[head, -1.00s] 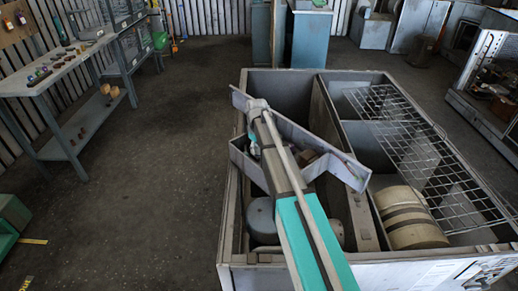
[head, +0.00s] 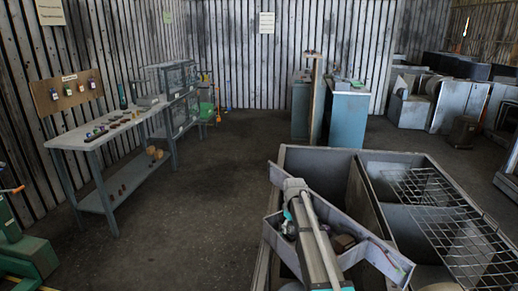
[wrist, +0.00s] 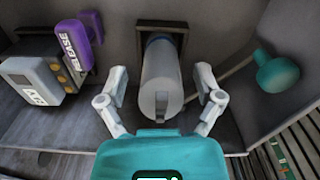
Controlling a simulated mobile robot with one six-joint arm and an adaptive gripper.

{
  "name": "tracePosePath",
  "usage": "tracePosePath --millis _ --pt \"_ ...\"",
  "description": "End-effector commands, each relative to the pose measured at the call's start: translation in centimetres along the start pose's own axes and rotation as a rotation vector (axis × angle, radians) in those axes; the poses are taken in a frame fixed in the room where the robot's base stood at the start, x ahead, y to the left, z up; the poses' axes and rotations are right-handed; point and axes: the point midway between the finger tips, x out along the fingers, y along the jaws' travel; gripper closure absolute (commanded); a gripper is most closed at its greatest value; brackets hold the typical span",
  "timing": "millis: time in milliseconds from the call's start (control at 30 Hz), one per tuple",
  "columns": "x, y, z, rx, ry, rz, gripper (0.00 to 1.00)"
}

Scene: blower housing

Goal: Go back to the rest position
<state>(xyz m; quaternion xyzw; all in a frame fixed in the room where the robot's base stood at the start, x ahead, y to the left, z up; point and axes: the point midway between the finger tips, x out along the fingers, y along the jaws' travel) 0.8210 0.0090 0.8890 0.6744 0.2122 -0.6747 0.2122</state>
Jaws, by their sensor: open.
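My gripper (wrist: 160,98) shows in the wrist view with its two grey fingers spread apart. It is open and holds nothing. A pale grey cylinder (wrist: 161,78) lies between and beyond the fingers, coming out of a dark square opening in the housing wall. I cannot tell whether the fingers touch it. In the head view my arm reaches down into the large grey blower housing (head: 363,185), and my gripper is hidden there.
In the wrist view, a purple labelled part (wrist: 75,45) and a grey box with a display (wrist: 32,80) are at left. A teal knob on a rod (wrist: 277,73) is at right. In the head view, a wire rack (head: 450,220) covers the housing's right side.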

Motion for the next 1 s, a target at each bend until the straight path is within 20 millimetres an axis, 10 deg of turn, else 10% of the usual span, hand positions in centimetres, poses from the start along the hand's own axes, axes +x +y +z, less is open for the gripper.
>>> tracePosePath --millis 1000 --pt "-8.7 0.0 0.0 0.000 0.000 0.000 0.15"
